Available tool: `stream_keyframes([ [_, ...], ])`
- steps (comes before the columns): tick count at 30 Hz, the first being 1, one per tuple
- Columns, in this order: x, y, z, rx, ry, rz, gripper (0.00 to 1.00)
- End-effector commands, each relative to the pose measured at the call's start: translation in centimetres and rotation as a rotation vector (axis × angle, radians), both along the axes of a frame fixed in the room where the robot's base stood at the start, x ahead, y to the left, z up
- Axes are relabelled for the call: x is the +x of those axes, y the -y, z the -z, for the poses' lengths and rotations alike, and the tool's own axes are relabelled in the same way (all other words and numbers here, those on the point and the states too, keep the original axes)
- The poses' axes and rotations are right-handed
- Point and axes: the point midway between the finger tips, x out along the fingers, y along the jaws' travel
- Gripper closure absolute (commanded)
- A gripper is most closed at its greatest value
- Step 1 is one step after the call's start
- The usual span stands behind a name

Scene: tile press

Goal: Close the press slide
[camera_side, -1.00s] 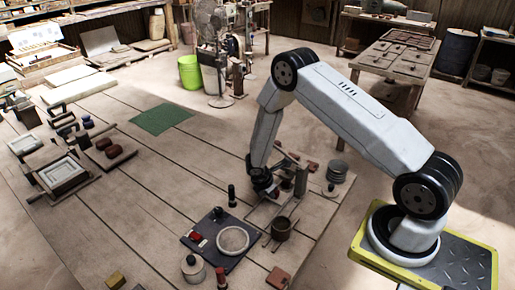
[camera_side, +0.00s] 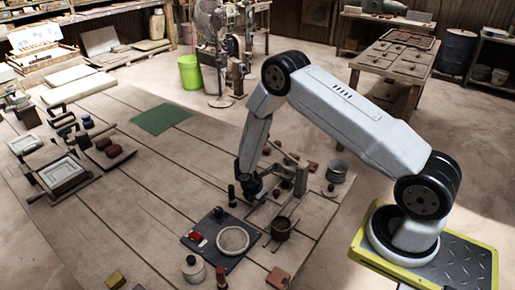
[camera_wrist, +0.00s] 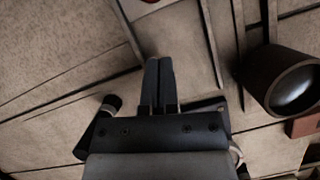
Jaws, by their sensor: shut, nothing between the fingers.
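The press (camera_side: 300,180), with an upright wooden post, stands at the right part of the plank table in the side view. Two thin rails run from it toward the front; they also show in the wrist view as dark bars (camera_wrist: 238,40). Which part is the slide, and how far it stands open, I cannot tell clearly. My gripper (camera_side: 252,198) is low over the table, left of the press and rails. In the wrist view its fingers (camera_wrist: 158,62) are together and empty, with bare planks beyond them and the rails to their right.
A dark round pot (camera_side: 281,229) stands by the rails, also in the wrist view (camera_wrist: 288,85). A black cylinder (camera_side: 231,196) stands close left of my gripper. Planks toward the green mat (camera_side: 160,119) are clear.

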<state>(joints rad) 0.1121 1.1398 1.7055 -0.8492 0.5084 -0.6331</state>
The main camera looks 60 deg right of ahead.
Motion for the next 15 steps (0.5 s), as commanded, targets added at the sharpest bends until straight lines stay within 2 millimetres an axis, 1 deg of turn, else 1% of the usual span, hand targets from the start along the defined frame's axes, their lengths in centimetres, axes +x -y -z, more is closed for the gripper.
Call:
stream_keyframes([
  [1, 0.1, -0.1, -0.9, -0.002, 0.003, 0.001, 1.0],
  [3, 0.3, -0.5, -1.8, -0.001, 0.004, 0.002, 1.0],
  [15, 0.8, -2.5, -6.9, 0.001, 0.004, -0.001, 1.0],
])
